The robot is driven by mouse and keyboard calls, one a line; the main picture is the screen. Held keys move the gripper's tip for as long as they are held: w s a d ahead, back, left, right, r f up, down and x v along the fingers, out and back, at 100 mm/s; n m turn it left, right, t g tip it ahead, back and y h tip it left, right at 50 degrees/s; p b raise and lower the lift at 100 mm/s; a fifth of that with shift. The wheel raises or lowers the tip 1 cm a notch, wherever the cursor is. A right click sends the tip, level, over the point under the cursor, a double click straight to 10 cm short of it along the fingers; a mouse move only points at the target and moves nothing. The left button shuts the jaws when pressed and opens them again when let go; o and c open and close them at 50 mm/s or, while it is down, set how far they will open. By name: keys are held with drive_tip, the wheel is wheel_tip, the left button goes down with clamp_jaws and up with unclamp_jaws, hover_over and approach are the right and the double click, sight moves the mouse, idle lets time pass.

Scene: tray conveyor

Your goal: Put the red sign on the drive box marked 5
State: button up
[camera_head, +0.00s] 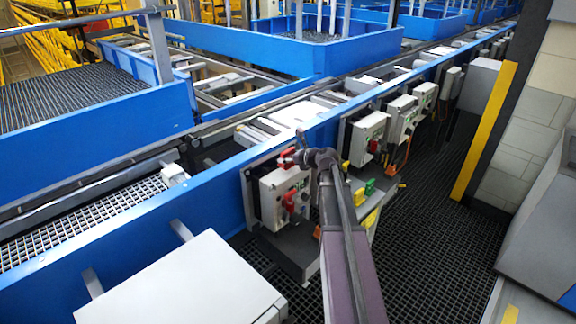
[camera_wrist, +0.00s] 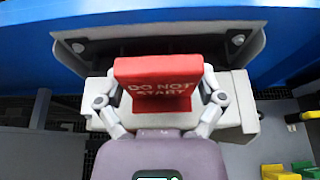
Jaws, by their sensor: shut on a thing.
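The red sign (camera_wrist: 160,68), lettered "DO NOT START", is upright between the two fingers of my gripper (camera_wrist: 160,98) in the wrist view. My gripper is shut on it. In the head view the red sign (camera_head: 287,158) shows small at the top of the nearest grey drive box (camera_head: 270,190), with my gripper (camera_head: 298,158) just right of it. This box has a red knob (camera_head: 289,201) on its front. In the wrist view the pale box top (camera_wrist: 238,112) lies behind and below the sign. I cannot tell whether sign and box touch. No box number is legible.
More grey drive boxes (camera_head: 368,138) line the blue conveyor side (camera_head: 120,235) farther back. Yellow and green parts (camera_head: 366,190) sit right of my arm. A white cabinet (camera_head: 185,285) stands front left. The dark grating floor (camera_head: 425,235) is open at right.

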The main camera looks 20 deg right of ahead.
drive_tip(key=shift+f+b, duration=0.8)
drive_tip(key=shift+f, duration=0.3)
drive_tip(key=shift+f, duration=0.2)
drive_tip(key=o, duration=0.9)
drive_tip(key=shift+r, duration=0.2)
drive_tip(key=shift+s+r, duration=0.15)
drive_tip(key=p+v, duration=0.4)
drive_tip(key=v, duration=0.7)
drive_tip(key=shift+s+d+r+p, duration=0.1)
drive_tip(key=shift+s+d+p, duration=0.1)
drive_tip(key=shift+s+p, duration=0.15)
